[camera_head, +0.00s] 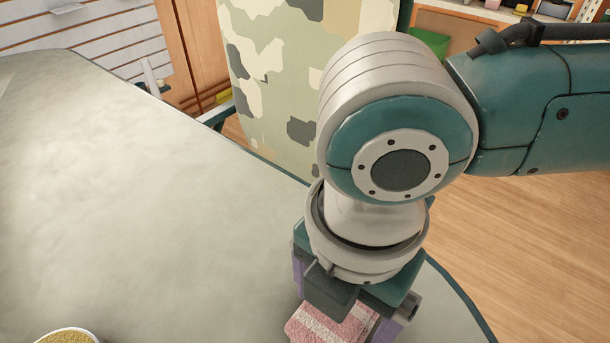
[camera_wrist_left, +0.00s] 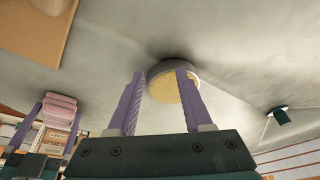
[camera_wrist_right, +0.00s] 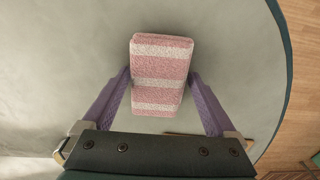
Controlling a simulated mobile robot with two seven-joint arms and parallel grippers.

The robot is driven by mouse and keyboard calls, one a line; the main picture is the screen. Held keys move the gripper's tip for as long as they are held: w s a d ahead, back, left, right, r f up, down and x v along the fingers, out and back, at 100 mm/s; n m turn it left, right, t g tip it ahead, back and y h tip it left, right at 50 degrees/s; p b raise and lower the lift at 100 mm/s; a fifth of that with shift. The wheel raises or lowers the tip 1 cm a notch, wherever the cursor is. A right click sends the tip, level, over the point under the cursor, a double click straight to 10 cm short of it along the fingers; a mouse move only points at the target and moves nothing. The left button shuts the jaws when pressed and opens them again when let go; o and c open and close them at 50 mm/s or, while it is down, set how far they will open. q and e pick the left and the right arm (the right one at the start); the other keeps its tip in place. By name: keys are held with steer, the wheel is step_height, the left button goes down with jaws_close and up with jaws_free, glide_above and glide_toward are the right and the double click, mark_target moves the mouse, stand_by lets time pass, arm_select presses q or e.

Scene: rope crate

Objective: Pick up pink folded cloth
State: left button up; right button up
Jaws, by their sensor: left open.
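The pink folded cloth (camera_head: 325,326), pink with whitish stripes, is at the bottom of the head view under my right gripper (camera_head: 350,315), partly hidden by it. In the right wrist view the cloth (camera_wrist_right: 160,70) lies between the two purple fingers of my right gripper (camera_wrist_right: 159,76). The fingertips are at its two sides, very close; I cannot tell whether they press on it. The cloth also shows in the left wrist view (camera_wrist_left: 60,101), between the right gripper's fingers. My left gripper (camera_wrist_left: 160,75) is open in the left wrist view, away from the cloth.
A round container with yellowish contents (camera_head: 68,337) stands on the grey table (camera_head: 140,190); it appears beyond my left fingertips in the left wrist view (camera_wrist_left: 165,82). The table's curved edge passes close to the cloth on the right. Much of the table is bare.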

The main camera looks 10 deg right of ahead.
steer(key=c, duration=1)
arm_select(q)
steer(key=shift+r, duration=0.1)
arm_select(e)
steer(key=shift+r, duration=0.15)
arm_select(q)
step_height(320, 180, up, 6)
steer(key=p, duration=0.6)
arm_select(e)
step_height(320, 180, up, 20)
